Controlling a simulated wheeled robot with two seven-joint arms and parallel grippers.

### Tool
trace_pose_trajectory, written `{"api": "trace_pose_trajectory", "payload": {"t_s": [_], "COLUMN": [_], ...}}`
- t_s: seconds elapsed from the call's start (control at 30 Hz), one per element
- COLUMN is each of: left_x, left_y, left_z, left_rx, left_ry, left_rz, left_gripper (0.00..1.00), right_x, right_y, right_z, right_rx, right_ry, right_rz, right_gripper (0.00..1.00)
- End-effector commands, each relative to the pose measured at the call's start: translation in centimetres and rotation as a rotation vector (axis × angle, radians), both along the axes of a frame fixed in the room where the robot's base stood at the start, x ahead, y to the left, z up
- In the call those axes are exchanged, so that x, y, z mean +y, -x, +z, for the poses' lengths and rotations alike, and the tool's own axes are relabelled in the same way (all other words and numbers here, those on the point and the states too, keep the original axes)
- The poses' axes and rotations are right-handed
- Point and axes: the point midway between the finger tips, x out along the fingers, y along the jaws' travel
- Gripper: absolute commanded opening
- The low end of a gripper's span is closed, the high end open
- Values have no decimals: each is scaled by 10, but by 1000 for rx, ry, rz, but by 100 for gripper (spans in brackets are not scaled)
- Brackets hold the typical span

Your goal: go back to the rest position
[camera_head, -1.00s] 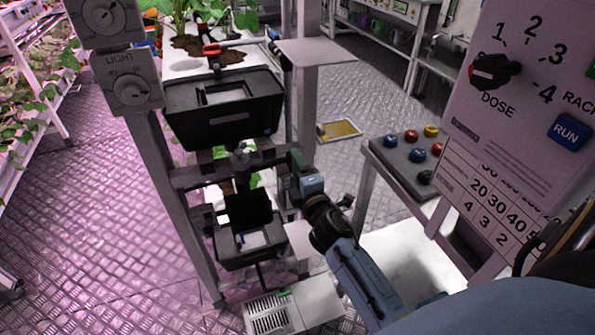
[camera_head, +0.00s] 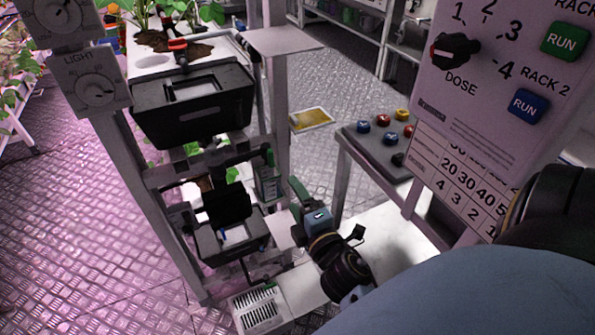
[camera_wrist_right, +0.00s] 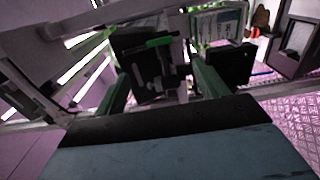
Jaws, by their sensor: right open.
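My right gripper (camera_head: 298,196) is in the middle of the head view, just right of the grow rack's post, with green fingers on a blue wrist. In the right wrist view its two green fingers (camera_wrist_right: 160,92) stand apart with nothing visible held between them. Beyond them are dark rack parts, which overlap the fingers in the picture. In the head view a gap shows between the gripper and a small green-edged box (camera_head: 268,182) on the rack. My left gripper is not in view.
The rack holds a black bin (camera_head: 194,105) and a smaller black box (camera_head: 232,240) below. A dose panel (camera_head: 490,110) and a button box (camera_head: 380,146) stand to the right. A white vented box (camera_head: 260,310) is low in front. Open metal floor lies left and behind.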

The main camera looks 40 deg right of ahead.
Motion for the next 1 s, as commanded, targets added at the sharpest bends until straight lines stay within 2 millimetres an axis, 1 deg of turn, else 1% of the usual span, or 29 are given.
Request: {"api": "trace_pose_trajectory", "payload": {"t_s": [0.47,0.57,0.67,0.77,0.87,0.9,0.97,1.0], "left_x": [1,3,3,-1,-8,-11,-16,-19], "left_y": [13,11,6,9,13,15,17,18], "left_z": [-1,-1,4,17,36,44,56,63], "left_rx": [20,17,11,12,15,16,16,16], "left_ry": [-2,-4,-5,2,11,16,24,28], "left_rz": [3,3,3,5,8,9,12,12], "left_gripper": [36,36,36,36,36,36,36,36], "right_x": [0,0,4,14,32,40,52,59], "right_y": [1,1,0,-1,3,9,21,31], "right_z": [1,0,-7,-31,-73,-93,-123,-143], "right_rx": [-1,0,18,76,180,233,315,372], "right_ry": [1,0,-31,-136,-311,-390,-509,-583], "right_rz": [0,1,8,25,39,38,26,10], "right_gripper": [73,73,73,73,73,73,73,73]}}
